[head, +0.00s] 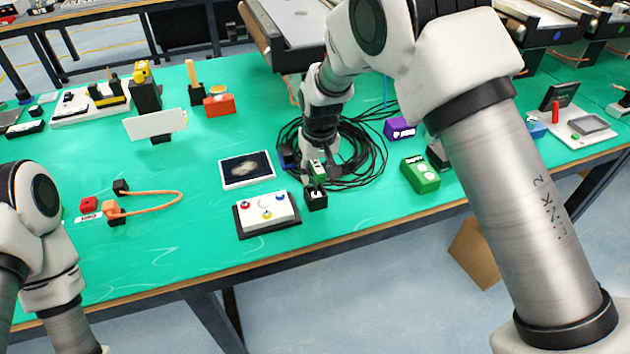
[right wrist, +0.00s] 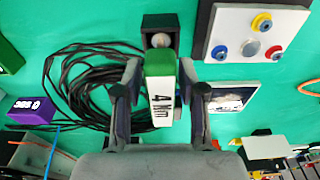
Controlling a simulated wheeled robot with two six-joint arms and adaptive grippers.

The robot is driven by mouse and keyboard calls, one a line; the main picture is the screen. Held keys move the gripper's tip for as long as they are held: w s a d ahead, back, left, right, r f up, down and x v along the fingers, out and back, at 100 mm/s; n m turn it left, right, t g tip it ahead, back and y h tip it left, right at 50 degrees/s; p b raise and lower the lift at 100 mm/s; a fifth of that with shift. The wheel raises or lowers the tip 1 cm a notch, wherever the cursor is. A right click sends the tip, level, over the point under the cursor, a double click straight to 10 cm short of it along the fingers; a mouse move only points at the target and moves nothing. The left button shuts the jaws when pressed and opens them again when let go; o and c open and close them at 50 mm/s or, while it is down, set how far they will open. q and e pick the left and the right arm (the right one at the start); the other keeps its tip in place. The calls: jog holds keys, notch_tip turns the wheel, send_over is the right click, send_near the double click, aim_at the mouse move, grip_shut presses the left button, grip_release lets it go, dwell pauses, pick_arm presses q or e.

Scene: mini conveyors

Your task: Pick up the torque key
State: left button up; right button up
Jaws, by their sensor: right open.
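The torque key (right wrist: 161,64) has a green body and a white face marked "4 Nm". It stands in a small black holder (right wrist: 160,30). My right gripper (right wrist: 160,92) is open, with one finger on each side of the key. A gap seems to show on both sides; contact cannot be told. In the head view my right gripper (head: 318,165) is over the holder near the front of the table. My left gripper is out of view.
A black cable coil (head: 362,155) lies behind the holder. A white button box (head: 267,213) stands close on the left, with a dark framed picture (head: 247,169) behind it. A green box (head: 420,174) and purple box (head: 399,128) are on the right. Green tabletop (head: 200,235) is free at front left.

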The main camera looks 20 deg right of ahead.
aim_at(315, 193)
jog(key=f, duration=0.3)
jog(key=shift+w+f, duration=0.15)
jog(key=shift+w, duration=0.1)
jog(key=shift+a, duration=0.1)
grip_shut()
